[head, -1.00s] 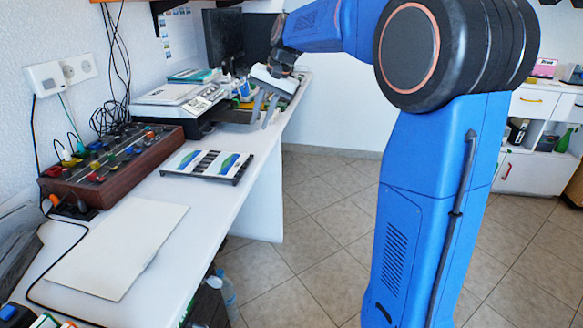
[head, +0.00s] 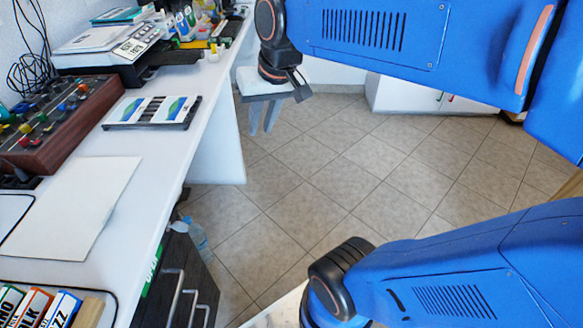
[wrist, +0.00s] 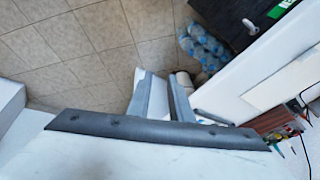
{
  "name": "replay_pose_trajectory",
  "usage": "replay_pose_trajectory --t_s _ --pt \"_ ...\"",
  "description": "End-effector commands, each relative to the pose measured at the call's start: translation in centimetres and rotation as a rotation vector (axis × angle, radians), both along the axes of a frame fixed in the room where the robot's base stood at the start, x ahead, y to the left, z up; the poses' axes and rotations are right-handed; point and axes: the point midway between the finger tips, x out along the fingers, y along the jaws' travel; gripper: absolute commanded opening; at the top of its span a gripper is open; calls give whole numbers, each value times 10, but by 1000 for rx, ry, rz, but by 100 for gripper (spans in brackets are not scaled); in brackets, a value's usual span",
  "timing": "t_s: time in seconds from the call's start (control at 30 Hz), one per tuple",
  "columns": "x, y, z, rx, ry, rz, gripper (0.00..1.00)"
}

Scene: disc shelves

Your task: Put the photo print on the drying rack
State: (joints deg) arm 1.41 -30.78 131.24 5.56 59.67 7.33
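The drying rack (head: 186,125), a low black slatted frame, lies on the white desk at the left of the head view. On it, white-bordered photo prints with blue-green pictures show, one at the left (head: 127,109) and one at the right (head: 175,108), with dark slats between them. I see no separate loose print. My gripper (head: 262,132) points down over the floor, right of the desk and clear of the rack. Its fingers stand apart and appear empty. In the wrist view my gripper (wrist: 163,98) shows the same gap; neither rack nor print can be made out there.
A printer (head: 125,52) stands behind the rack. A mixer with coloured knobs (head: 62,125) and a blank pale sheet (head: 75,205) lie nearer. Dark drawers (head: 180,280) and plastic bottles (head: 195,235) are under the desk. The tiled floor (head: 300,190) is open.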

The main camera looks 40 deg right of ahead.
Motion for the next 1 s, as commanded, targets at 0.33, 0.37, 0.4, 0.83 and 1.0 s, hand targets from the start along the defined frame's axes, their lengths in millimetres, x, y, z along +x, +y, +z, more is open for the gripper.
replay_pose_trajectory --t_s 0.33,0.37,0.4,0.83,1.0 --pt "-87 -10 -61 -123 -61 136 19" --pt "-90 -11 -64 -129 -64 143 19" --pt "-94 -12 -68 -135 -67 149 19" --pt "-99 -13 -74 -146 -71 162 19" --pt "-99 -13 -73 -146 -71 161 19"
